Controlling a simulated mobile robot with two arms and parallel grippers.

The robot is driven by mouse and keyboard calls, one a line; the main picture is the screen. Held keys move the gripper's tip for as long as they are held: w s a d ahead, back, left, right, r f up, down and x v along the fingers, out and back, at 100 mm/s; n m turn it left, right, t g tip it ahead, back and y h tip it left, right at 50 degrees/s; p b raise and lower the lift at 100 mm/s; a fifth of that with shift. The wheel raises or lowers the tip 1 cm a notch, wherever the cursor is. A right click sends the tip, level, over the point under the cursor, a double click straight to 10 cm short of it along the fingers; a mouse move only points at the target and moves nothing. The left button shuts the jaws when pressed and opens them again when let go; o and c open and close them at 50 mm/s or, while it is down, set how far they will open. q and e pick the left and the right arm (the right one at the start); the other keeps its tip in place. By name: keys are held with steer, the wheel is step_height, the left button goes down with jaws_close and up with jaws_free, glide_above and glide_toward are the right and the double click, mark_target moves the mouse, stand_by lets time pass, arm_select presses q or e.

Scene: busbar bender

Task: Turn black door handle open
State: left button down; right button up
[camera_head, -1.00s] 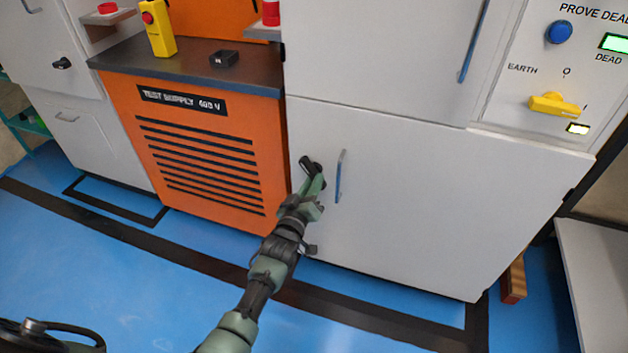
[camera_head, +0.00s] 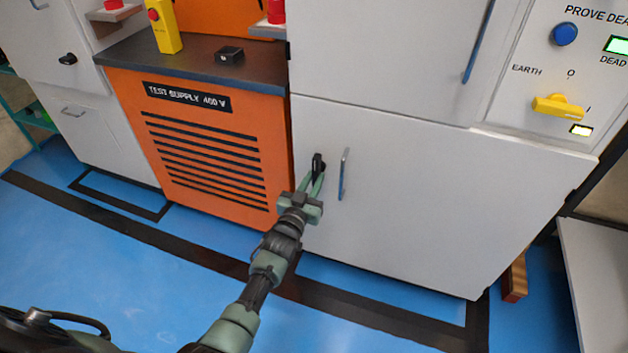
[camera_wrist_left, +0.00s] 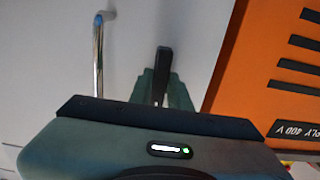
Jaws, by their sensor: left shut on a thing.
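The black door handle (camera_head: 317,163) is on the upper left of the lower white cabinet door (camera_head: 430,200), near its left edge. In the head view the handle stands close to upright. My left gripper (camera_head: 317,180) is shut on the handle from below. The left wrist view also shows the black handle (camera_wrist_left: 163,70) between the green fingers. A vertical metal pull bar (camera_head: 344,175) is just right of the handle in the head view and apart from the gripper. The door looks closed. My right gripper is not in view.
An orange test supply cabinet (camera_head: 200,110) stands left of the door, with a yellow box (camera_head: 165,28) and a small black block (camera_head: 231,55) on its top. A panel with a yellow switch (camera_head: 557,107) is upper right. Blue floor (camera_head: 150,270) in front is clear.

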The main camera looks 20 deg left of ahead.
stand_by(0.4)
arm_select(q)
steer(key=c, duration=1.3)
jaws_free()
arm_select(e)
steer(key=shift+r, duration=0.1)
arm_select(q)
steer(key=shift+s, duration=0.35)
steer(key=s+p, duration=0.2)
steer(key=s, duration=0.5)
steer(key=shift+a, duration=0.15)
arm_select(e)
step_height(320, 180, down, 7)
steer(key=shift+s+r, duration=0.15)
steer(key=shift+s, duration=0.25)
